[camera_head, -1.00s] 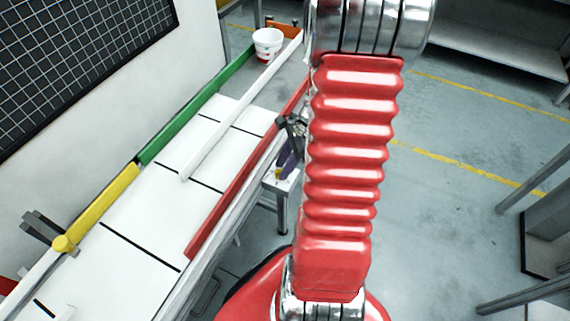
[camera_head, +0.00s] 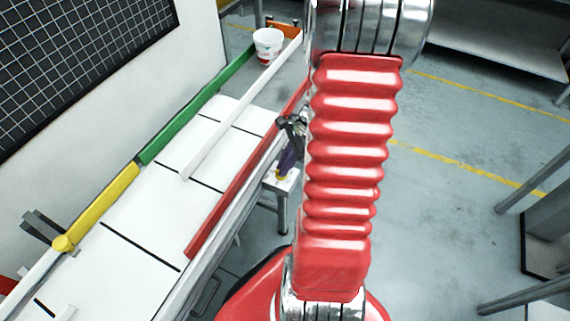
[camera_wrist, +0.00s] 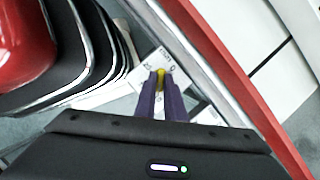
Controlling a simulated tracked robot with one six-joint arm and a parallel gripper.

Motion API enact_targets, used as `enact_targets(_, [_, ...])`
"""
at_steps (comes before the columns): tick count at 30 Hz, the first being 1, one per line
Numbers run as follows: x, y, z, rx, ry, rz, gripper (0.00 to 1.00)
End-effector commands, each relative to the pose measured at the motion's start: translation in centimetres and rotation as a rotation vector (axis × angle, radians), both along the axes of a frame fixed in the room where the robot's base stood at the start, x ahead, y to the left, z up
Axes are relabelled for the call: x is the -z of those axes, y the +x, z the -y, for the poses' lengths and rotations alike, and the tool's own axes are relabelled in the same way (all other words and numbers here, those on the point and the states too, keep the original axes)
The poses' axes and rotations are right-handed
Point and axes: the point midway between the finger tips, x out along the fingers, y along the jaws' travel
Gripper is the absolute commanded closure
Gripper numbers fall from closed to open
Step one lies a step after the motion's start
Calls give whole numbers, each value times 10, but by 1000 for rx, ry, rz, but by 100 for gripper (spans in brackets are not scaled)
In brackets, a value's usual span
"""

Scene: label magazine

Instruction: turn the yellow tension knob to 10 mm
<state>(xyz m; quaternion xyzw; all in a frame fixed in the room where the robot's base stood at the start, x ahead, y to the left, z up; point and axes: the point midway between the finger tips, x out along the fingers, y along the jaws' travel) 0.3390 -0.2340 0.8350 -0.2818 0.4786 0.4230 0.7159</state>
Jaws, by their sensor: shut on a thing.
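The yellow tension knob (camera_wrist: 160,74) sits on a white plate (camera_wrist: 148,67) with small dark marks in the wrist view. The purple fingers of my gripper (camera_wrist: 161,86) are shut on the knob, one on each side. In the head view my gripper (camera_head: 288,160) points down at the white plate (camera_head: 284,182) beside the conveyor, with a little yellow of the knob showing at its tip. The marks are too small and tilted to read surely. I cannot tell which value the knob points to.
A long red rail (camera_head: 235,190) runs along the conveyor's edge, close to my gripper. A white bucket (camera_head: 268,44) stands at the far end.

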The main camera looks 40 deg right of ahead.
Motion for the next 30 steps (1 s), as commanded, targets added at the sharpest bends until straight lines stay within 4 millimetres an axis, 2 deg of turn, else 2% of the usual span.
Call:
enact_targets(4, [0,2,2,-71,-2,3,100])
enact_targets(11, [-1,2,2,-77,-4,3,100])
enact_targets(12, [-1,2,2,-77,-4,3,90])
enact_targets(20, [0,2,2,-77,-2,2,72])
enact_targets(30, [-3,1,3,-77,-1,2,72])
